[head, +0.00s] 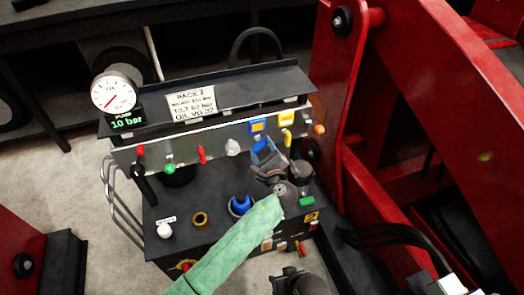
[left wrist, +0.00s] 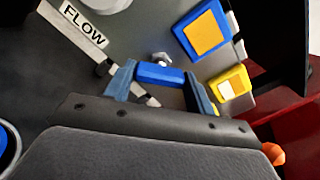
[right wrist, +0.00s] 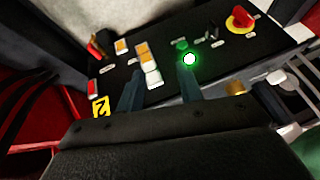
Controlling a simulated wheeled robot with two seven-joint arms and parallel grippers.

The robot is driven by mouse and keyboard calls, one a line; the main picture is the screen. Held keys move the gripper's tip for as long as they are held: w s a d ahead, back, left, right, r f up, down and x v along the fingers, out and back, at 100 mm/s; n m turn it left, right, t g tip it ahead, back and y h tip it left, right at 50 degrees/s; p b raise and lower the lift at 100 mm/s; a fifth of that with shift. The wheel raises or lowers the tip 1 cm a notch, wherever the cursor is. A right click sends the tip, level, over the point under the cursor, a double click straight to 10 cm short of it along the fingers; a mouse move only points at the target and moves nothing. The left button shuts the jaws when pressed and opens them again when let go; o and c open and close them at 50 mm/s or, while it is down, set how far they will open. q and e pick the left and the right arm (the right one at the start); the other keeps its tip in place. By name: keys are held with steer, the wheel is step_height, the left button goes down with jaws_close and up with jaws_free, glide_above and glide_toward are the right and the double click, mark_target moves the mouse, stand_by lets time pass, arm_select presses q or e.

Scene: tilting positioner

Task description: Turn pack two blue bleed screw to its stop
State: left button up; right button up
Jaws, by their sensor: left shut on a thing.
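The blue bleed screw (left wrist: 160,74) is a short blue bar with a silver stem and knob behind it, on the pack's grey front plate in the left wrist view. My left gripper (left wrist: 158,82) is shut on it, one finger at each end of the bar. In the head view my left gripper (head: 265,152) is at the plate's right part, and its fingers largely hide the screw. My right gripper (right wrist: 160,88) is open and empty, facing a black panel with buttons. Its wrist shows at the bottom of the head view.
The pack (head: 160,200) carries a gauge (head: 115,92) above a 10 bar readout and a label card (head: 192,103). A yellow handle (head: 287,138) and orange knob (head: 320,129) sit close right of my left gripper. A red frame (head: 340,100) stands at right.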

arm_select(q)
steer(key=shift+n+b, duration=3.85)
steer(key=shift+n, duration=1.35)
arm_select(e)
step_height(320, 180, down, 23)
steer(key=s+t, duration=0.1)
steer(key=t, duration=0.1)
steer(key=shift+s+a+f+m, duration=0.15)
steer(key=shift+a+m, duration=0.05)
steer(key=shift+m, duration=0.1)
arm_select(q)
steer(key=o, duration=1)
steer(key=shift+v, duration=3.9)
arm_select(e)
steer(key=shift+f, duration=0.3)
